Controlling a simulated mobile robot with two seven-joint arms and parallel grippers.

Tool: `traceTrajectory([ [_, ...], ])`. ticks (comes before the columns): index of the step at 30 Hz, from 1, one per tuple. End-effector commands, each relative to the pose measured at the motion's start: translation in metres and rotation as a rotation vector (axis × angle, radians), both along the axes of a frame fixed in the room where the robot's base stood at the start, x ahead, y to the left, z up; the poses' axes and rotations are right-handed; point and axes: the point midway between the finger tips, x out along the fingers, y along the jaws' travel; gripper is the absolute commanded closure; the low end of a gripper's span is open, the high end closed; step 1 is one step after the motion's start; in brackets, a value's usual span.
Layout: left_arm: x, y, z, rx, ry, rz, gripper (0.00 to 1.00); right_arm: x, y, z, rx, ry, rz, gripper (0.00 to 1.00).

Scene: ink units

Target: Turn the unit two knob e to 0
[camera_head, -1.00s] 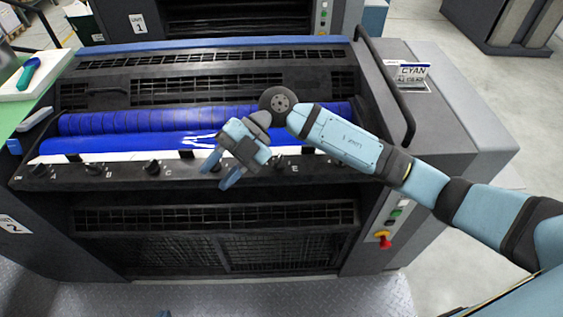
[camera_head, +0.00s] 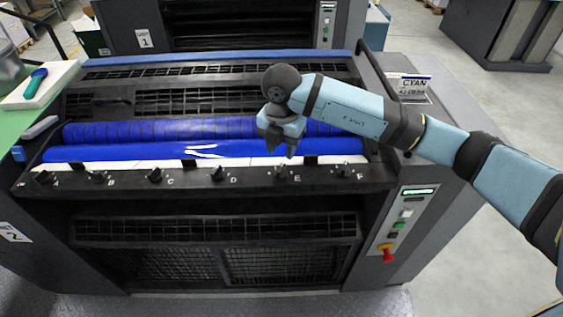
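Knob E (camera_head: 281,173) is a small black knob on the dark front rail of the near press unit, beside its white letter E. Its pointer setting is too small to read. My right gripper (camera_head: 281,149) points down just above and behind knob E, over the blue roller. Its two fingers look apart with nothing between them, and they do not appear to touch the knob. My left gripper is not in view.
Knob D (camera_head: 218,173) and knob F (camera_head: 343,171) flank knob E on the rail. A blue ink roller (camera_head: 150,152) lies behind the rail. A control panel (camera_head: 402,222) with a red button is at the right.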

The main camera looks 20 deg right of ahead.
Motion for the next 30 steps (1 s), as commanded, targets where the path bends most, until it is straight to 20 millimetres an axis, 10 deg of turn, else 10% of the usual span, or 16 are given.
traceTrajectory([
  [9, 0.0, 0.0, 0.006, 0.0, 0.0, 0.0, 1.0, 0.0, 0.0, -0.051, 0.001, 0.001, 0.001, 0.63],
  [22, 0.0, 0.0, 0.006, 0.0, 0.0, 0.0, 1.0, 0.0, 0.0, -0.061, 0.002, -0.001, 0.002, 0.63],
  [27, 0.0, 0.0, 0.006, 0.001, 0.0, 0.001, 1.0, 0.0, 0.0, -0.061, 0.002, -0.001, 0.002, 1.0],
  [30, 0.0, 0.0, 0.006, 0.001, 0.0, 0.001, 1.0, 0.0, 0.001, -0.061, 0.002, -0.001, 0.002, 1.0],
])
